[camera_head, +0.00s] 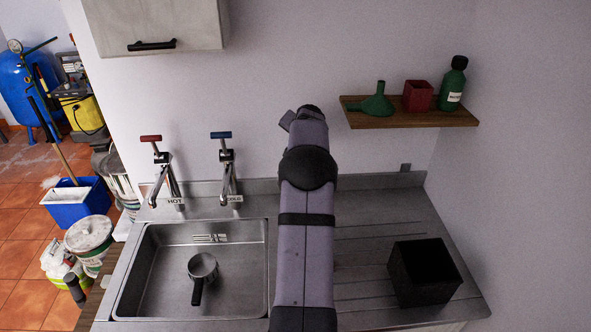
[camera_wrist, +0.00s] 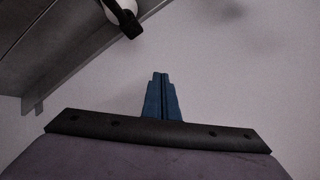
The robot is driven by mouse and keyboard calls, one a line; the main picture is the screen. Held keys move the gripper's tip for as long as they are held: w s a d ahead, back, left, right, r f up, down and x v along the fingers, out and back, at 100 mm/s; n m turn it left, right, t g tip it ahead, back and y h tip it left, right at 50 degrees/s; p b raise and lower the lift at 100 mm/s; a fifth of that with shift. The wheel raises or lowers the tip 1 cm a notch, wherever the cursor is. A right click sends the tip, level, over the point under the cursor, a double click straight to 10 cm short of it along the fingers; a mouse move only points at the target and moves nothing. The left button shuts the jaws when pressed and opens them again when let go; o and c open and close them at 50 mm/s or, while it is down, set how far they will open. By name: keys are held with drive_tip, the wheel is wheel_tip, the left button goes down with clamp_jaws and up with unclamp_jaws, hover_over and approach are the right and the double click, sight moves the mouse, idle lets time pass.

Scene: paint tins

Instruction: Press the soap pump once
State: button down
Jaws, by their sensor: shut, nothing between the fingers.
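The soap pump shows in the wrist view as a black pump head (camera_wrist: 128,20) over a rounded white body, cut off by the top edge. It stands by the steel surface at upper left. My gripper (camera_wrist: 161,76) has two blue fingers, shut together with nothing between them. In that picture the fingertips are below and right of the pump, apart from it. In the head view neither the soap pump nor my fingers can be seen; my grey arm crosses the middle of the counter there.
A steel sink (camera_head: 150,270) with a small pan (camera_head: 203,267) in it lies left of my arm, two taps behind it. A black box (camera_head: 423,272) stands on the drainer at right. A wooden shelf (camera_head: 400,119) holds a funnel, red pot and green bottle. A cupboard (camera_head: 155,22) hangs upper left.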

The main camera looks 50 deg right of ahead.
drive_tip(key=shift+f, duration=0.2)
wheel_tip(320, 180, down, 8)
drive_tip(key=b, duration=0.7)
drive_tip(key=shift+f, duration=0.25)
idle(1.7)
drive_tip(key=shift+f+b, duration=0.4)
drive_tip(key=shift+f+b, duration=0.7)
drive_tip(key=shift+f, duration=0.2)
idle(1.1)
drive_tip(key=shift+r, duration=0.15)
drive_tip(key=shift+r+p, duration=1)
drive_tip(key=shift+r, duration=0.15)
drive_tip(key=shift+r, duration=0.1)
drive_tip(key=shift+r+p, duration=1.95)
drive_tip(key=shift+r, duration=0.5)
